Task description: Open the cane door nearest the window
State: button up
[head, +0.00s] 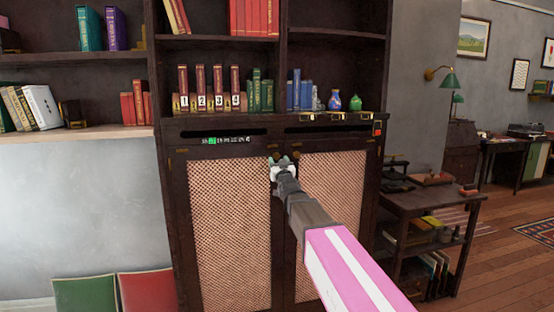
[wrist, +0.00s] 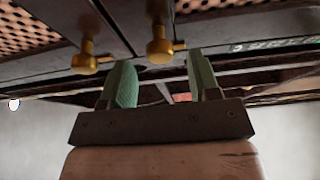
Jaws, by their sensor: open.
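The dark wooden cabinet has two cane doors, a left one (head: 229,225) and a right one (head: 332,185); both look shut. No window is in view. My gripper (head: 281,161) is at the top of the seam between the doors and hides the knobs in the head view. The wrist view looks upside down relative to the head view. There, my gripper (wrist: 160,78) is open, its green fingers apart. One brass knob (wrist: 160,48), seemingly the left door's, appears between the fingertips; I cannot tell whether they touch it. The other brass knob (wrist: 86,60) is outside the fingers.
Above the doors are a small lit display (head: 226,140) and a shelf with numbered books (head: 209,100) and small vases (head: 355,103). A low side table (head: 430,200) stands close on the right. Green (head: 85,294) and red (head: 147,291) panels stand at lower left.

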aim_at(277, 157)
jog(key=shift+x, duration=1.55)
